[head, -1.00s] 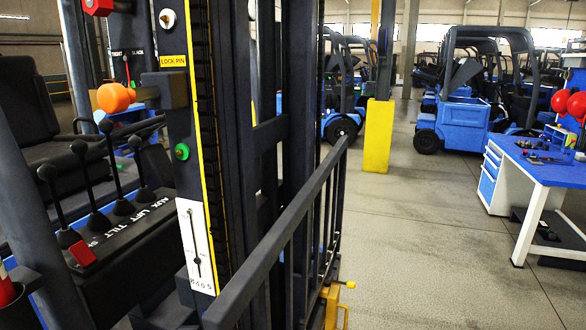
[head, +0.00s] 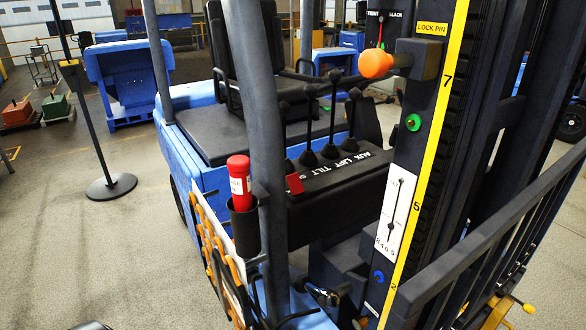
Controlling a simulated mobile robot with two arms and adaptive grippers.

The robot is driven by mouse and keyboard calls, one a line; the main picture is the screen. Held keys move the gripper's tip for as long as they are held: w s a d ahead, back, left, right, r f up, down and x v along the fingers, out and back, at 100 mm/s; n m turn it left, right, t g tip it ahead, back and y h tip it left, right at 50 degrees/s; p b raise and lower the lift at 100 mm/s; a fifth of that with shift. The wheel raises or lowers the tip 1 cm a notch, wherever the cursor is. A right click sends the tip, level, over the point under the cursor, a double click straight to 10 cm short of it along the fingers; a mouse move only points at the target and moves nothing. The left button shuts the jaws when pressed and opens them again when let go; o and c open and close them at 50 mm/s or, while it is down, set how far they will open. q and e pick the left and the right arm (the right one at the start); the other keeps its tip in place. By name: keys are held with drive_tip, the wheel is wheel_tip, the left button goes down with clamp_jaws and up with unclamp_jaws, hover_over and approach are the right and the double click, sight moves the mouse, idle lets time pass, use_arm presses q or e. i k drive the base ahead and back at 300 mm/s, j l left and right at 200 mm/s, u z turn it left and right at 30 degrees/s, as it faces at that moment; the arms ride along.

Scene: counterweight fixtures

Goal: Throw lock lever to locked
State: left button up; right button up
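No part is plainly marked as the lock lever in the head view. The control console (head: 345,165) of the blue forklift carries several upright black levers (head: 331,110), with the words AUX, LIFT and TILT on its top. A small red tab (head: 294,183) sits at the console's left end, beside the nearest lever; its setting cannot be told. On the mast, an orange knob (head: 376,64) sticks out to the left, below a yellow LOCK PIN label (head: 432,28). Neither of my grippers can be made out.
A red cylinder (head: 239,170) stands in a black holder on the forklift's post. The mast railing (head: 500,240) bars the lower right. A post on a round base (head: 111,187) stands at left. Open floor (head: 90,250) lies at lower left.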

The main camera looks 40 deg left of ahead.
sight(294, 182)
drive_tip(key=i+j, duration=0.1)
drive_tip(key=j, duration=0.4)
drive_tip(key=i+j, duration=0.1)
drive_tip(key=j, duration=0.4)
drive_tip(key=i+j, duration=0.1)
drive_tip(key=j, duration=0.4)
drive_tip(key=i+j, duration=0.1)
drive_tip(key=j, duration=0.4)
drive_tip(key=i+j, duration=0.1)
drive_tip(key=j, duration=0.35)
